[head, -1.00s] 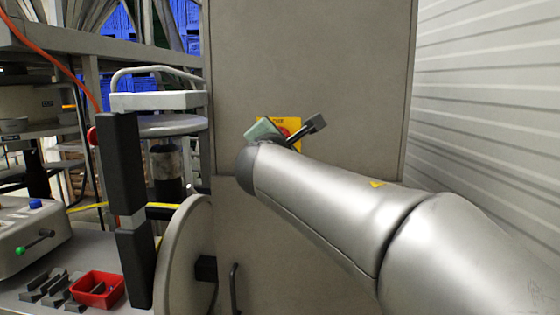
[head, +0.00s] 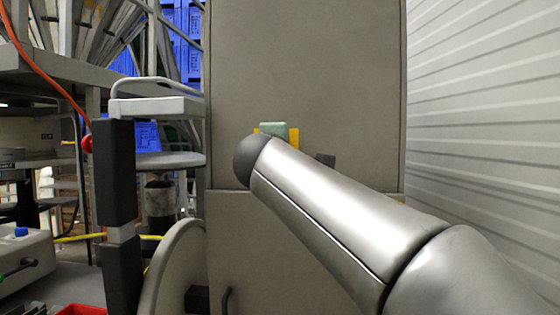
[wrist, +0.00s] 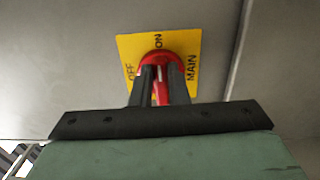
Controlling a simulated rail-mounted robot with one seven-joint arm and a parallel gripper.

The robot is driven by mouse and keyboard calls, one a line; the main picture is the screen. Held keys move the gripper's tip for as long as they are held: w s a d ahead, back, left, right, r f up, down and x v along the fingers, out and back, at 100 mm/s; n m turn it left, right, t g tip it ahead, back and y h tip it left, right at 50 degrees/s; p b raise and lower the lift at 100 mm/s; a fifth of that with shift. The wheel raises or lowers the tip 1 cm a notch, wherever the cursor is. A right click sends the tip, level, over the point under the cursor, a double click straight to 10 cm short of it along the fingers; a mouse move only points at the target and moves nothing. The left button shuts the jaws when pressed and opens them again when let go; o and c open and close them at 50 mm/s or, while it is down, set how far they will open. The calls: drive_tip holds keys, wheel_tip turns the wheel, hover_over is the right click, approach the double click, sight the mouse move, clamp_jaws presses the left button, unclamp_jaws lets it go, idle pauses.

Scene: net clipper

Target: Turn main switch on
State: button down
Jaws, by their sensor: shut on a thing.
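The main switch is a red rotary knob (wrist: 157,57) on a yellow plate (wrist: 188,46) fixed to a grey cabinet. The plate reads OFF at the left, ON at the top and MAIN at the right in the wrist view. My gripper (wrist: 161,74) has its two dark fingers shut on the knob, with a red strip of it showing between them. The fingers point up toward the ON mark. In the head view a part of the yellow plate (head: 294,138) shows behind my gripper's green body and my arm. The knob is hidden there.
The grey cabinet (head: 300,65) fills the middle. A ribbed wall (head: 485,110) stands close on the right. At the left are a grey shelf (head: 155,106), dark posts, a round disc (head: 172,270) and a machine box (head: 30,260).

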idle(0.4)
drive_tip(key=c, duration=1.4)
unclamp_jaws()
drive_tip(key=s+a+b, duration=0.1)
drive_tip(key=s, duration=1.1)
drive_tip(key=shift+a, duration=0.1)
